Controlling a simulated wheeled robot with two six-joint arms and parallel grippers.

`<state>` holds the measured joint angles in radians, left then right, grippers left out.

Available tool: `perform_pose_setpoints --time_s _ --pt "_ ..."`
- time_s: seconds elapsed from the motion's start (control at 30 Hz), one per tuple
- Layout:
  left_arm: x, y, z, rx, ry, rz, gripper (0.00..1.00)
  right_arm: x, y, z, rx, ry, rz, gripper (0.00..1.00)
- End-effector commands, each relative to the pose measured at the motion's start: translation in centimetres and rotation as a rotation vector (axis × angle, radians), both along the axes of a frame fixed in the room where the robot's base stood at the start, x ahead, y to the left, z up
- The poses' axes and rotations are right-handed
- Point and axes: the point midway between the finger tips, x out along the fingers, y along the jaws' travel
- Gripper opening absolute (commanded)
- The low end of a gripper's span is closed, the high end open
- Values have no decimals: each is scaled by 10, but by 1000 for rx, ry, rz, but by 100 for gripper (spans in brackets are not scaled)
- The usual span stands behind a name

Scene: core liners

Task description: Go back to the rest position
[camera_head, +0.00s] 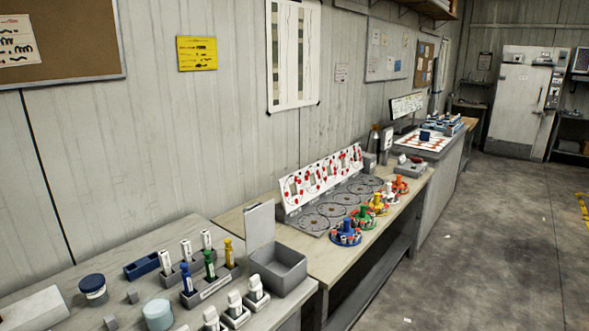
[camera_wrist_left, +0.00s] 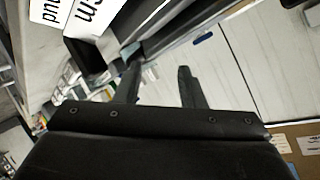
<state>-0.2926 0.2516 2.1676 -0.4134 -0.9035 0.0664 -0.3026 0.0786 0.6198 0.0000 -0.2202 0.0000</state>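My left gripper (camera_wrist_left: 158,73) shows in the left wrist view, with its two dark fingers spread apart. Nothing is held between the fingers. Beyond them are a pale wall and parts of the bench, seen tilted. White labels with black letters (camera_wrist_left: 95,14) lie at the upper left of that view. Neither of my grippers shows in the head view. My right gripper is in none of the views.
Further along are a board with red marks (camera_head: 322,179) and several coloured round carriers (camera_head: 346,234). The floor (camera_head: 480,260) at right is clear.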

Motion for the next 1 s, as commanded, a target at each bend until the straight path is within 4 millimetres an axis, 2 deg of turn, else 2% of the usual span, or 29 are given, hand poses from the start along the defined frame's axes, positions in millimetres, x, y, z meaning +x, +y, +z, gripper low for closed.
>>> perform_pose_setpoints --time_s 0.03,0.2,0.4,0.57,0.87,1.0 --pt "-24 -6 -13 -70 71 34 36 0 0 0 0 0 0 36" --pt "-91 -29 -43 -261 288 107 36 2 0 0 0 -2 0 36" --pt "-151 -58 -56 -413 485 141 36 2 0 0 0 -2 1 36" --pt "-192 -81 -59 -510 619 148 36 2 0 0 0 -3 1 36" --pt "-178 -75 -121 -520 654 155 36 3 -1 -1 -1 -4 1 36" --pt "-173 -71 -161 -524 670 160 36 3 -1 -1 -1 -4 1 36"
